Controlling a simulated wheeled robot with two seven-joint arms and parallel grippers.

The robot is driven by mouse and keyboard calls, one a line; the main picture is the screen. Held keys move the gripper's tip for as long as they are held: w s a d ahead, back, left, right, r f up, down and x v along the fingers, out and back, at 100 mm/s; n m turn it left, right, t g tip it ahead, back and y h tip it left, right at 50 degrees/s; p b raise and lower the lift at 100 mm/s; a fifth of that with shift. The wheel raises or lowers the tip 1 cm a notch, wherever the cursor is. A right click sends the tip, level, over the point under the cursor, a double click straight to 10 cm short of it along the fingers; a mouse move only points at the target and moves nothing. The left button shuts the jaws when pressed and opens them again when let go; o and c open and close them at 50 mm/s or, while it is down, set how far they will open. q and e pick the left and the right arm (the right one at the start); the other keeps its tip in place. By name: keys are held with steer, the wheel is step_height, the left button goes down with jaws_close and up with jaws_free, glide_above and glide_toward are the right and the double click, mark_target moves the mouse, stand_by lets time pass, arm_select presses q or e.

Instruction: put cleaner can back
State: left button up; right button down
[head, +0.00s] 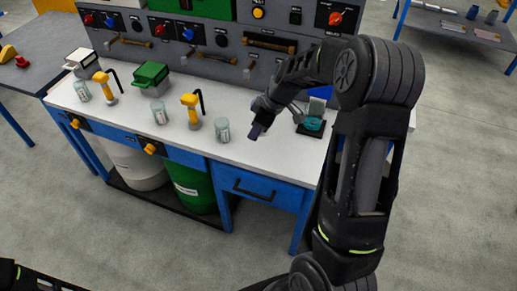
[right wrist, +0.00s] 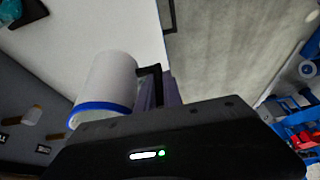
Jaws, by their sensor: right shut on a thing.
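My right gripper (head: 262,119) is low over the right half of the white worktop, its fingers pointing down. It is shut on a small dark purple thing, which I take for the cleaner can (head: 257,131); the fingers hide most of it. In the right wrist view the purple can (right wrist: 172,92) shows just past the gripper body, partly covered. I cannot tell whether it touches the worktop. Only a dark piece of my left arm shows at the bottom left of the head view; its gripper is out of view.
A clear jar (head: 222,130) stands left of my right gripper. A teal thing on a black base (head: 313,124) stands to its right. Yellow-handled tools (head: 191,106) and a green box (head: 151,76) are farther left. A white cylinder with a blue rim (right wrist: 105,82) is close in the right wrist view.

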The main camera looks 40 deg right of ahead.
steer(key=shift+f+p, duration=0.4)
steer(key=shift+f, duration=2.4)
steer(key=shift+f+p, duration=0.35)
steer(key=shift+f, duration=1.55)
steer(key=shift+f+b, duration=0.2)
steer(key=shift+b, duration=0.1)
steer(key=c, duration=1.5)
jaws_free()
steer(key=shift+r, duration=0.15)
